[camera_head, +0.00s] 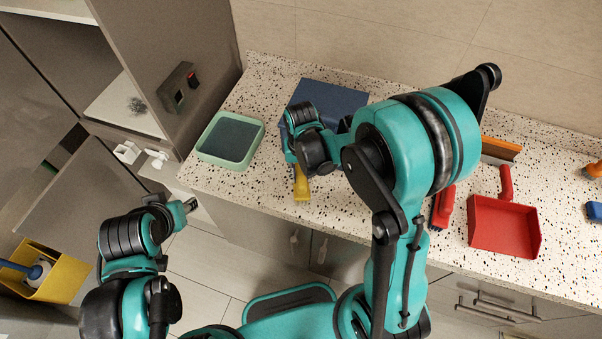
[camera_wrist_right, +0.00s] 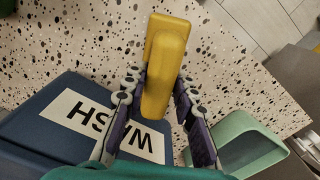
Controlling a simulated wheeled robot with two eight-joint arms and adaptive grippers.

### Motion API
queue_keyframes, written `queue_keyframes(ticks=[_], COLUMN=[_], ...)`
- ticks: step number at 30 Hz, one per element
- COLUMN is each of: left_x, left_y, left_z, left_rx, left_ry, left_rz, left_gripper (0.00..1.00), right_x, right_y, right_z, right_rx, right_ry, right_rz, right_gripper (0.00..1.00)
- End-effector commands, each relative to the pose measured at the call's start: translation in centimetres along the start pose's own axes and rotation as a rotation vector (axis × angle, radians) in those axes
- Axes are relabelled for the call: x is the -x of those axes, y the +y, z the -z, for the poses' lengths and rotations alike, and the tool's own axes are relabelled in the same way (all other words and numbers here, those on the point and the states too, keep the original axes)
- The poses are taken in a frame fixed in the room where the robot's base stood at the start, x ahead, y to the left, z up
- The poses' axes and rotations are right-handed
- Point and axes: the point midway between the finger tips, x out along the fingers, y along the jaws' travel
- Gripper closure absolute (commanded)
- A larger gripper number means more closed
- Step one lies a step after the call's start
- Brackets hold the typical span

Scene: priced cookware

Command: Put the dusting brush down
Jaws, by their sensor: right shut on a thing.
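The dusting brush, as I take the yellow thing (camera_head: 301,186) to be, is in my right gripper (camera_head: 297,168) over the counter's front part. In the right wrist view the yellow piece (camera_wrist_right: 165,65) sits between the fingers of the right gripper (camera_wrist_right: 160,105), which is shut on it. No bristles show. Whether it touches the counter I cannot tell. A blue thing (camera_head: 335,97) lies behind the gripper; in the wrist view it bears a "WASH" label (camera_wrist_right: 90,125). My left gripper (camera_head: 188,207) is off the counter's left front; its jaw state is unclear.
A pale green tray (camera_head: 205,154) stands left on the speckled counter (camera_head: 275,75). A red brush (camera_head: 442,208) and red dustpan (camera_head: 505,228) lie right of my right arm. A yellow bin (camera_head: 65,278) is at lower left. Bare counter shows between tray and gripper.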

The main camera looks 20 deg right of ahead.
Motion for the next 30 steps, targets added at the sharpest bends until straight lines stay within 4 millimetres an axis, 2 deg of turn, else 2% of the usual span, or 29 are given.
queue_keyframes(ticks=[1,2,3,4,13,17,30], left_x=[-0.3,-0.2,-0.1,-0.1,0.0,0.4,2.0], left_y=[0.0,0.0,0.0,0.0,0.0,0.0,0.0], left_z=[-0.2,-0.1,-0.1,-0.1,0.0,0.3,1.4], left_rx=[0.000,0.000,0.000,0.000,0.000,0.000,0.000], left_ry=[0.000,0.000,0.000,0.000,0.000,0.000,0.000], left_rz=[0.000,0.000,0.000,0.000,0.000,0.000,0.000], left_gripper=[0.60,0.60,0.60,0.60,0.60,0.60,0.60], right_x=[-0.3,-0.2,-0.2,-0.1,0.0,1.0,10.1], right_y=[0.0,0.0,0.0,0.0,0.0,0.0,0.0], right_z=[0.0,0.0,0.0,0.0,0.0,0.0,0.0], right_rx=[0.000,0.000,0.000,0.000,0.000,0.000,0.000], right_ry=[0.000,0.000,0.000,0.000,0.000,0.000,0.000], right_rz=[0.000,0.000,0.000,0.000,0.000,0.000,0.000], right_gripper=[0.96,0.65,0.55,0.52,0.52,0.52,0.52])
